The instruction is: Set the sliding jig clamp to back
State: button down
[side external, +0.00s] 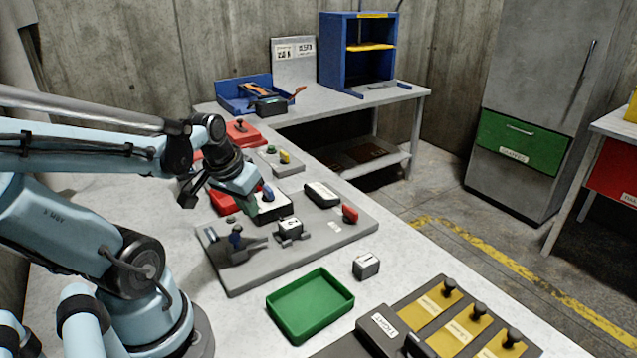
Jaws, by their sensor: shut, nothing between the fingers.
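A grey jig plate (330,245) lies on the bench and carries several fixtures. A small block with a white label (290,227) sits in a grey holder near the plate's middle. I cannot tell for sure which of these is the sliding jig clamp. My gripper (250,204) is shut and empty, over the plate's back left part. It is close to a white-and-dark block with a blue knob (268,193) and partly hides it; contact cannot be made out.
A labelled dark box (322,194) and a red handle (350,213) are on the plate's right part. A green tray (310,304) and a small grey block (366,266) lie in front. A panel with yellow strips (445,325) is nearest. Red boxes stand behind my gripper.

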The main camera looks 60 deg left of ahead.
jog(key=v, duration=0.9)
jog(key=shift+r, duration=0.15)
dwell(0.4)
jog(key=w+d+f+m+t+h, duration=0.1)
jog(key=w+d+f+m, duration=0.1)
jog(key=w+d, duration=0.3)
jog(key=w+d+f+m+t+h, duration=0.1)
jog(key=w+d+f+m+t, duration=0.1)
jog(key=d, duration=0.6)
jog(key=w+m, duration=0.1)
jog(key=w, duration=0.1)
jog(key=shift+w, duration=0.35)
jog(key=shift+f, duration=0.1)
